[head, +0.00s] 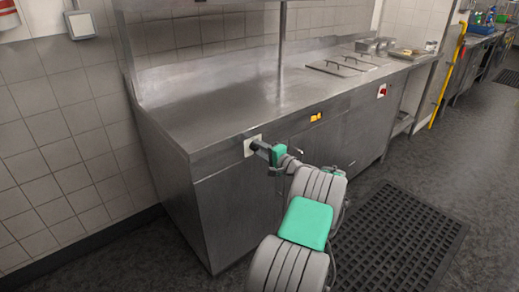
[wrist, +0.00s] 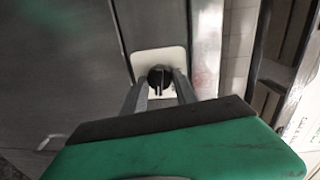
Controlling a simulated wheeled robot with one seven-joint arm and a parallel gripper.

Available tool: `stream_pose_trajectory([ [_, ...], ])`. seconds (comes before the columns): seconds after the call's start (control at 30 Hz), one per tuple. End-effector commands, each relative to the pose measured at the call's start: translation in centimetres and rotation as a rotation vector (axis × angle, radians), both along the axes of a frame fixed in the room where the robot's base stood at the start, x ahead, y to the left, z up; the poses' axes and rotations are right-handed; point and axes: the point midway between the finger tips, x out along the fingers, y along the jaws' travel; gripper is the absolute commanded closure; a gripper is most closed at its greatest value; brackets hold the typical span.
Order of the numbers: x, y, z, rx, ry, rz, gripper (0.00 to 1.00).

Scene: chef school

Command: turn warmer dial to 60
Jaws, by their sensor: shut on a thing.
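The warmer dial is a dark round knob on a pale square plate (head: 249,146) at the left end of the steel counter's front. In the wrist view the dial (wrist: 157,77) sits in the middle of its plate (wrist: 147,61). My gripper (head: 257,147) reaches the dial from the front right. Its two fingers (wrist: 159,85) lie on either side of the knob and are shut on it. A light mark shows on the knob's face. The number it points to cannot be read. In the head view the gripper hides most of the knob.
The steel counter (head: 225,110) is mostly bare, with lidded wells (head: 341,67) at its far end. An orange display (head: 316,117) and a red switch (head: 382,90) are on its front. A black floor mat (head: 400,240) lies to the right.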

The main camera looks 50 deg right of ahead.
Motion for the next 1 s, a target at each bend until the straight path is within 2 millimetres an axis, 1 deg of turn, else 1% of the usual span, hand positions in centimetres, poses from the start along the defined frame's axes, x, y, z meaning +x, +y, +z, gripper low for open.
stream_pose_trajectory([
  [0.27, -0.1, -0.1, -0.1, 0.001, 0.002, -0.002, 1.00],
  [0.3, -0.1, -0.1, -0.1, 0.001, 0.002, -0.002, 0.63],
  [0.53, 0.0, 0.0, -0.1, 0.000, 0.001, 0.000, 0.45],
  [0.77, 0.0, 0.0, 0.0, 0.000, 0.000, 0.000, 0.44],
  [0.83, -0.4, 0.1, 0.0, 0.001, 0.001, 0.000, 0.44],
  [0.93, -1.9, 0.3, 0.2, 0.001, 0.001, -0.003, 0.44],
  [1.0, -3.4, 0.5, 0.4, 0.001, 0.000, -0.004, 0.44],
])
